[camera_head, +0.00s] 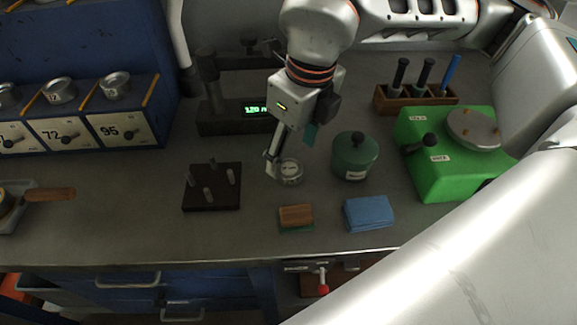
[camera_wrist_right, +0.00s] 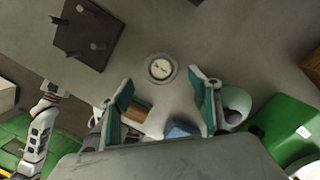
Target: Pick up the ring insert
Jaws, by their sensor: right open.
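A round metal ring insert with a pale, marked centre (camera_head: 290,171) lies flat on the grey bench, right of the black peg block. It also shows in the right wrist view (camera_wrist_right: 160,68), just beyond the fingertips and roughly centred between them. My right gripper (camera_head: 290,151) points down above the ring and hides part of the bench behind it. In the wrist view its teal-padded fingers (camera_wrist_right: 162,82) are spread apart with nothing held between them. I cannot tell the exact height of the fingertips above the ring.
A black peg block (camera_head: 212,196) stands left of the ring. A green lidded pot (camera_head: 354,157) stands close on the right. A wooden-backed brush or block (camera_head: 296,215) and blue cloth (camera_head: 369,213) lie in front. A green box (camera_head: 440,172) is farther right.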

